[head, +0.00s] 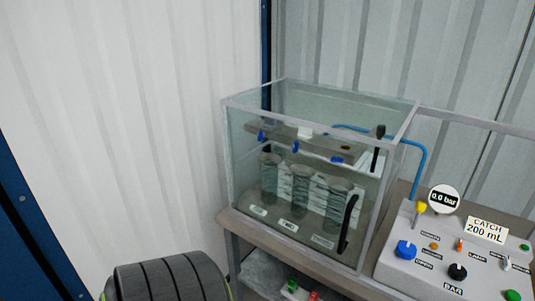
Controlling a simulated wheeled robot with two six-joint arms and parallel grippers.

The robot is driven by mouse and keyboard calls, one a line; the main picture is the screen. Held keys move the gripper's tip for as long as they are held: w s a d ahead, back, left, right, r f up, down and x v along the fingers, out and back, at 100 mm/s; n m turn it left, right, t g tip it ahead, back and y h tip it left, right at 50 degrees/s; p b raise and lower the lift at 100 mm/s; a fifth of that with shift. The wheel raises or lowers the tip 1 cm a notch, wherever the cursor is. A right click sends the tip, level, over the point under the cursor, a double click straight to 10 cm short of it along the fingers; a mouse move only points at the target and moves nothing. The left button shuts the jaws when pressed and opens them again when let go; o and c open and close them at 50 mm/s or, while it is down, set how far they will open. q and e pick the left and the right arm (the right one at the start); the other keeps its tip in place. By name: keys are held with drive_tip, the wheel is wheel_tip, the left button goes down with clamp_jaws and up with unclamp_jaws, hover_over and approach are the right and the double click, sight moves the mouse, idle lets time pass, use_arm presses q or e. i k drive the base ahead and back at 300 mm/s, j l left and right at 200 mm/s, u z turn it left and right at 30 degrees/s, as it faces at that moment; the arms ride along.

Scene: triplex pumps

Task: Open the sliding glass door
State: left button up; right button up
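The glass door (285,200) forms the front of a clear glass case with a pale frame on a table. A black upright handle (348,224) sits near the right end of the front pane. The door looks shut across the front. Behind the glass are several clear cylinders (301,192) with coiled springs, blue parts above them and white labels at their feet. Neither gripper shows in the view. A dark ribbed rounded shape at the bottom left seems to be part of my own arm, well apart from the case.
A grey control panel (395,270) with knobs, a gauge reading 0.0 bar (443,199) and a sign (486,229) stands right of the case. A blue hose (424,165) runs from the case to it. Corrugated walls (130,110) stand close behind and left. A lower shelf (262,272) holds small colored items.

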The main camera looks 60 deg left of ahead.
sight(343, 244)
drive_tip(key=u, duration=1.65)
